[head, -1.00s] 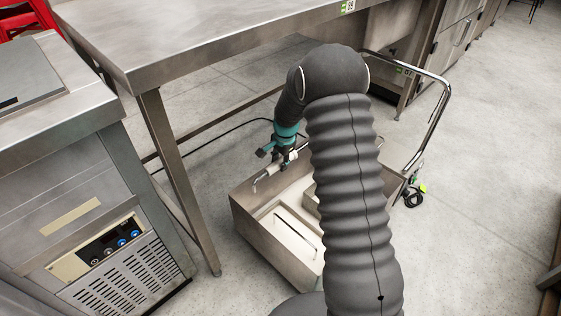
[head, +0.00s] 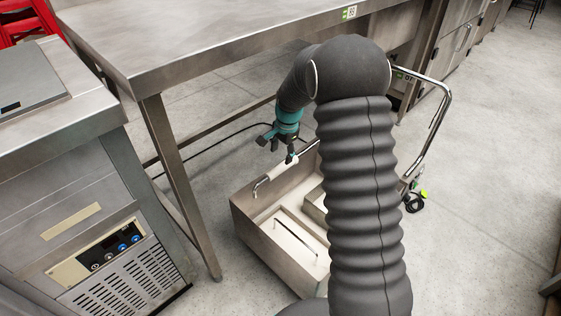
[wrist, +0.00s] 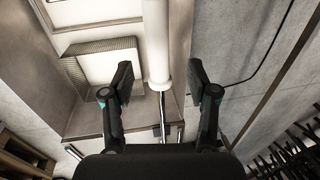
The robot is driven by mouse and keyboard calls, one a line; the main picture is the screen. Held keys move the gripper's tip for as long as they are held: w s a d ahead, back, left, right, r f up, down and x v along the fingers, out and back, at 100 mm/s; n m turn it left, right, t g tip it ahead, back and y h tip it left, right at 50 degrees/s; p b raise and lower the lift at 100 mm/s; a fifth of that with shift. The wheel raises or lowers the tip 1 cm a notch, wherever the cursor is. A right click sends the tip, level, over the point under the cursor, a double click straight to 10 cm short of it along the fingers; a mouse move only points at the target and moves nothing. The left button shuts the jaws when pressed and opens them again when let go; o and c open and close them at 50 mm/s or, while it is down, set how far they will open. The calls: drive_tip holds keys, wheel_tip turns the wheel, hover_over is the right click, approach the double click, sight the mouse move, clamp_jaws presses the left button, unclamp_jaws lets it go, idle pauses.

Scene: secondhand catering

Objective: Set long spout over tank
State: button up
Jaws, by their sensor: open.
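The long spout (head: 284,169) is a pipe with a white sleeve and a bent chrome end. My gripper (head: 284,151) is just above the spout. In the wrist view my gripper (wrist: 160,80) is open, with the white sleeve of the spout (wrist: 156,40) passing between the fingers' lines and clear of both fingertips. My arm hides the tank's right part in the head view.
A steel table (head: 200,45) stands behind, its leg (head: 180,185) left of the tank. A steel unit with blue knobs (head: 95,215) is at left. A chrome push handle (head: 442,115) rises at right. A dark cable (head: 215,140) crosses the floor behind.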

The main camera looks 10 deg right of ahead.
drive_tip(key=r, duration=0.4)
drive_tip(key=shift+s+d+r, duration=0.2)
drive_tip(key=shift+s+r, duration=0.05)
